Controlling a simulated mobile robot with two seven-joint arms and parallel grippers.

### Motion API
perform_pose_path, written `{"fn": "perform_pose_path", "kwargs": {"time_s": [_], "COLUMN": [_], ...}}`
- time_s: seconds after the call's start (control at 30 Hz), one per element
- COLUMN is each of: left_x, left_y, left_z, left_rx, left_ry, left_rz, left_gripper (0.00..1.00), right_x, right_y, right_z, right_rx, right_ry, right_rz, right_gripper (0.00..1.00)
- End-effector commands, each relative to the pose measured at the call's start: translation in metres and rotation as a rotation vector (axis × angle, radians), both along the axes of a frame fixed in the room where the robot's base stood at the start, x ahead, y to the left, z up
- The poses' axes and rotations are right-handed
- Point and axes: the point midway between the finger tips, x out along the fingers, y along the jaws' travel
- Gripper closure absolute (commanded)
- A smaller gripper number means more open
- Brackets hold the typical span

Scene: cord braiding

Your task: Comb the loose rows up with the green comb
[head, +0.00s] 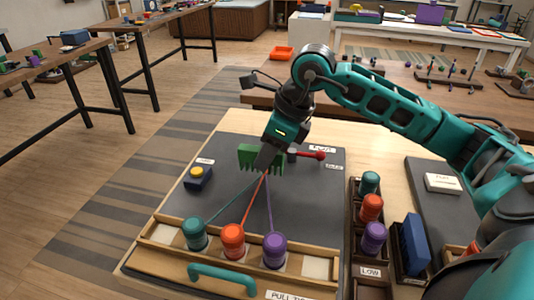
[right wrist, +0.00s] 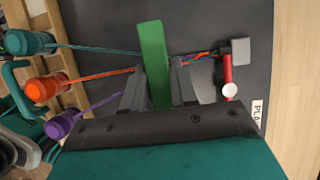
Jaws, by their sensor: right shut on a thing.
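My right gripper (head: 267,157) is shut on the green comb (head: 250,153), whose teeth point down at the top of the three cords. In the right wrist view the comb (right wrist: 152,50) stands between the two fingers. A short multicoloured braid (right wrist: 200,56) runs from beside the comb to a grey block (right wrist: 240,51). Teal, orange and purple cords fan out from the comb to the teal bobbin (head: 194,233), orange bobbin (head: 233,240) and purple bobbin (head: 274,249). Whether the teeth are between the cords I cannot tell. My left gripper is not in view.
A red lever (head: 312,155) sits right of the comb. A blue box with a yellow button (head: 197,172) is at the board's left. A rack at right holds spare teal (head: 370,182), orange (head: 371,207) and purple (head: 374,238) bobbins. A teal handle (head: 222,276) is at the front.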

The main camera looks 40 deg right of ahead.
Motion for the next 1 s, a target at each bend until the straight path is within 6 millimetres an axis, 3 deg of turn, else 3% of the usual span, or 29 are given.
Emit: {"fn": "perform_pose_path", "kwargs": {"time_s": [0.3, 0.53, 1.0], "left_x": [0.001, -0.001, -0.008], "left_y": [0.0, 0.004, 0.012], "left_z": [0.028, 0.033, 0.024], "left_rx": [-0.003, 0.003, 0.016], "left_ry": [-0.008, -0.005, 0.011], "left_rz": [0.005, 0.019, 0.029], "left_gripper": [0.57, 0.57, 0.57], "right_x": [-0.002, -0.004, -0.004], "right_y": [0.003, 0.005, 0.005], "right_z": [0.037, 0.058, 0.06], "right_rx": [0.0, -0.001, 0.0], "right_ry": [0.0, -0.001, 0.0], "right_rz": [0.0, 0.0, 0.0], "right_gripper": [1.0, 1.0, 1.0]}}
